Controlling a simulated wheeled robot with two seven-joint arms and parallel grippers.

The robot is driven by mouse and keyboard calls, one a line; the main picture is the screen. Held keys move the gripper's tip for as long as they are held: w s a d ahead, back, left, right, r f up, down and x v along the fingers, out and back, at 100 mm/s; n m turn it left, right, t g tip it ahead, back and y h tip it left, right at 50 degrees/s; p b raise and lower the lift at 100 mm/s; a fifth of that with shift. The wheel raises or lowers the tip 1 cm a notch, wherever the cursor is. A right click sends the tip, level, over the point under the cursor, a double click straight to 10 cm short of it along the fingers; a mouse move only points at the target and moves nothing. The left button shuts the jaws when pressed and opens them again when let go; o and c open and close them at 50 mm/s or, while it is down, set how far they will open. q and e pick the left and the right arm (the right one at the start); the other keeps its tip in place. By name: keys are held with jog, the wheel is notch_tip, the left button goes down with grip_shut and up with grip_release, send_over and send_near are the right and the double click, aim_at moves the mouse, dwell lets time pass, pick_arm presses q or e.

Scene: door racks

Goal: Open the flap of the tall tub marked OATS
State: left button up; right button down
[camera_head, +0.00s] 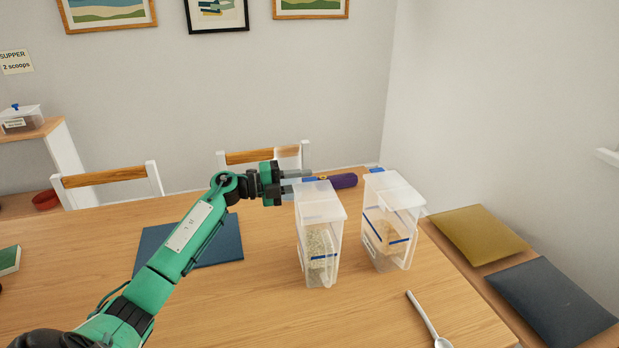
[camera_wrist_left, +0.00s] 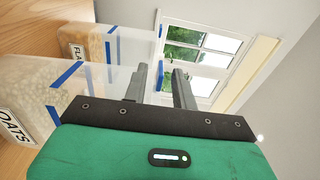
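The OATS tub (camera_head: 319,235) is a tall clear tub with pale flakes and a blue band, the left of two tubs in the head view. Its OATS label (camera_wrist_left: 14,128) shows in the left wrist view. Its lid (camera_head: 321,203) looks shut. My left gripper (camera_head: 300,181) is at the lid's far left corner, pointing right, with its fingers apart. In the left wrist view the open fingers (camera_wrist_left: 160,86) have a small blue piece between them, which looks like the flap's tab; I cannot tell whether they touch it. My right gripper is out of view.
A second clear tub (camera_head: 385,237) with a blue tab stands close on the right. A purple object (camera_head: 344,181) lies behind the tubs. A spoon (camera_head: 428,320) lies in front. A blue mat (camera_head: 215,245) lies left. The table's front middle is clear.

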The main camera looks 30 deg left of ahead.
pick_arm(q)
jog(key=shift+x, duration=1.15)
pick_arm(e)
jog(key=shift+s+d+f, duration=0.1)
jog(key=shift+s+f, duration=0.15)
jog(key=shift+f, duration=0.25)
pick_arm(q)
grip_shut()
